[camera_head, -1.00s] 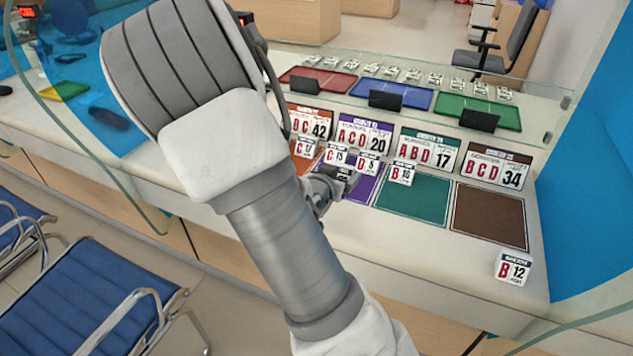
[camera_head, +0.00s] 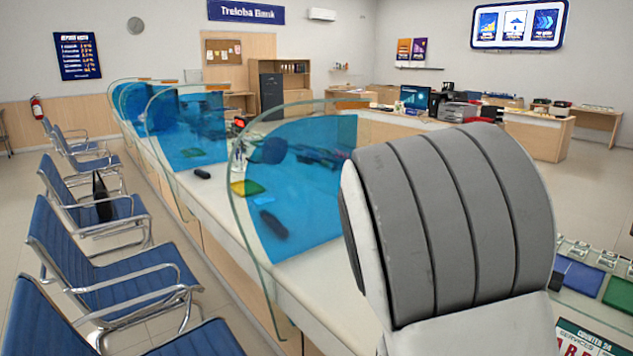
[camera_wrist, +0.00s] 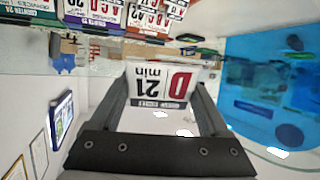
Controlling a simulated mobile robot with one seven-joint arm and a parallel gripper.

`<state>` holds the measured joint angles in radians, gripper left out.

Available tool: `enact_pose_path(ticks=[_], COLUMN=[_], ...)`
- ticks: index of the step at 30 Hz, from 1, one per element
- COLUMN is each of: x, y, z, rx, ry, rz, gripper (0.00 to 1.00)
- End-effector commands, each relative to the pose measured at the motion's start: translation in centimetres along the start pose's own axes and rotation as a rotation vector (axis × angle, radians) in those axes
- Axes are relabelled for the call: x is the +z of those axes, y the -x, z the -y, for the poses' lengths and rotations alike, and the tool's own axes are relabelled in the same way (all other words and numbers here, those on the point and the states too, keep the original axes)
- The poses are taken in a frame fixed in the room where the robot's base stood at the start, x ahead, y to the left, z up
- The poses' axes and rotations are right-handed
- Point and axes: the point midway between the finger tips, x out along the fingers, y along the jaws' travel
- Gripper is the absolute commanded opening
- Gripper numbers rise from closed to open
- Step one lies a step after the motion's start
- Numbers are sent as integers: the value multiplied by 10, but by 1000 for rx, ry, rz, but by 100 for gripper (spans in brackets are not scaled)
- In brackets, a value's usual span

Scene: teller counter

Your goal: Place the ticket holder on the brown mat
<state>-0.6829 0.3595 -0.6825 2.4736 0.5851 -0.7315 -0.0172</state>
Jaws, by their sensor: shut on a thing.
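In the wrist view my gripper (camera_wrist: 160,80) is shut on a small white ticket holder (camera_wrist: 146,86). The holder appears upside down there and reads "D" and "21 min" under a dark band. It sits between the two dark fingers and appears raised, with the room behind it. In the head view my arm covers the right side, and neither the gripper nor the held holder shows. The brown mat is in neither current view.
The counter (camera_head: 309,283) runs back to the left behind curved glass screens (camera_head: 246,190). Blue chairs (camera_head: 95,240) line the left floor. A counter sign (camera_head: 588,342) shows at lower right. Counter signs (camera_wrist: 95,12) and several small tickets line the top of the wrist view.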

Motion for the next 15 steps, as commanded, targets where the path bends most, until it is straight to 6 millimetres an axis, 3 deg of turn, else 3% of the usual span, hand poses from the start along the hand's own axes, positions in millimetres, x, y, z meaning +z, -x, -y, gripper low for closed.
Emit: enact_pose_path(ticks=[1, 6, 10, 15], x=[-16, -29, -32, -32], y=[14, 39, 48, 50], z=[18, 58, 72, 75], rx=[-43, -140, -175, -183], ry=[15, 58, 73, 77], rz=[-1, -4, -5, -5], gripper=[23, 23, 23, 23])
